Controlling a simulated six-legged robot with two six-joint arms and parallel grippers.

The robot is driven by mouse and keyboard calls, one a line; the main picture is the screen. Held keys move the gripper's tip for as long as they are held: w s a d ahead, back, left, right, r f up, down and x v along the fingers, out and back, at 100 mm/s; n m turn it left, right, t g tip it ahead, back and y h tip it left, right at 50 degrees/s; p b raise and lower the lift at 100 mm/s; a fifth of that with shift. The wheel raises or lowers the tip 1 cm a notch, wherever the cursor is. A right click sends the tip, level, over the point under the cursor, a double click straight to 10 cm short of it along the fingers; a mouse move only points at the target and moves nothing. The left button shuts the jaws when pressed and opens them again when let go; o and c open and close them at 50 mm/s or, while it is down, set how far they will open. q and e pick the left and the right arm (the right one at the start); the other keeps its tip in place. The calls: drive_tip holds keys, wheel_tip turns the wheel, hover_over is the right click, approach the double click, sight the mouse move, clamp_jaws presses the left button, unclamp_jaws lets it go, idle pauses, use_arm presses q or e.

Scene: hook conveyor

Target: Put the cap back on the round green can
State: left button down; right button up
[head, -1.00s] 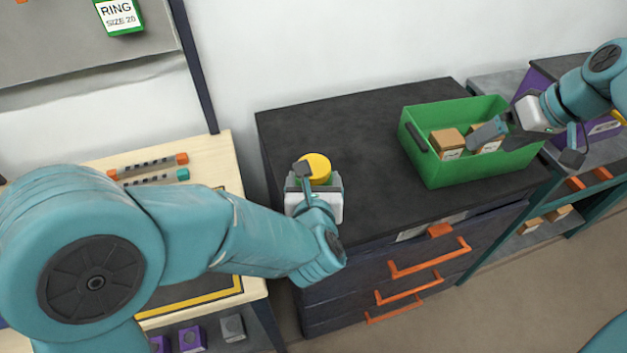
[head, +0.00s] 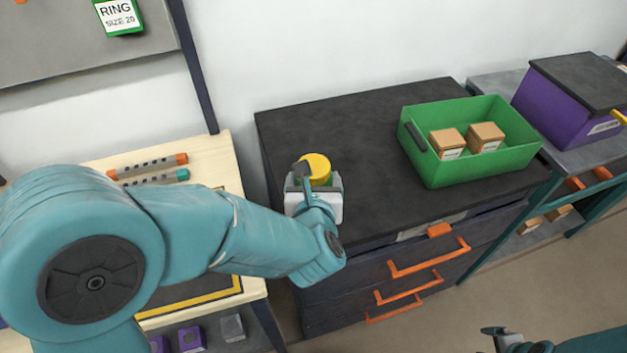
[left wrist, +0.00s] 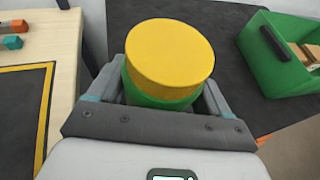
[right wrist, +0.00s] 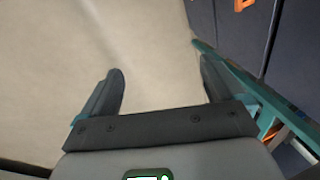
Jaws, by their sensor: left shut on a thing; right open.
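The round green can (left wrist: 160,101) is upright between the fingers of my left gripper (head: 314,184), which is shut on it at the near left part of the dark cabinet top. A yellow cap (left wrist: 170,52) covers the can's top; it also shows in the head view (head: 318,166). I cannot tell whether the cap is fully seated or whether the can rests on the cabinet. My right gripper (right wrist: 162,72) is open and empty above the floor; part of it shows at the lower right of the head view.
A green bin (head: 470,168) with two cardboard boxes stands on the right of the dark cabinet (head: 370,120). A purple box (head: 565,105) with a dark lid is farther right. A wooden table (head: 215,155) with markers is at left. The cabinet top between can and bin is clear.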

use_arm(q)
drive_tip(key=shift+w, duration=0.1)
use_arm(e)
drive_tip(key=w+a+r+n+g+y, duration=0.1)
drive_tip(key=a+n, duration=0.6)
drive_tip(key=a, duration=0.9)
drive_tip(key=w+a+r+n+g+y, duration=0.2)
drive_tip(key=a+n, duration=0.5)
drive_tip(key=a, duration=0.9)
drive_tip(key=shift+w+a+r+n+y, duration=0.2)
drive_tip(key=shift+w+n+y, duration=0.2)
drive_tip(key=shift+w+y, duration=0.3)
use_arm(q)
drive_tip(key=shift+r, duration=0.1)
use_arm(e)
drive_tip(key=shift+s, duration=0.15)
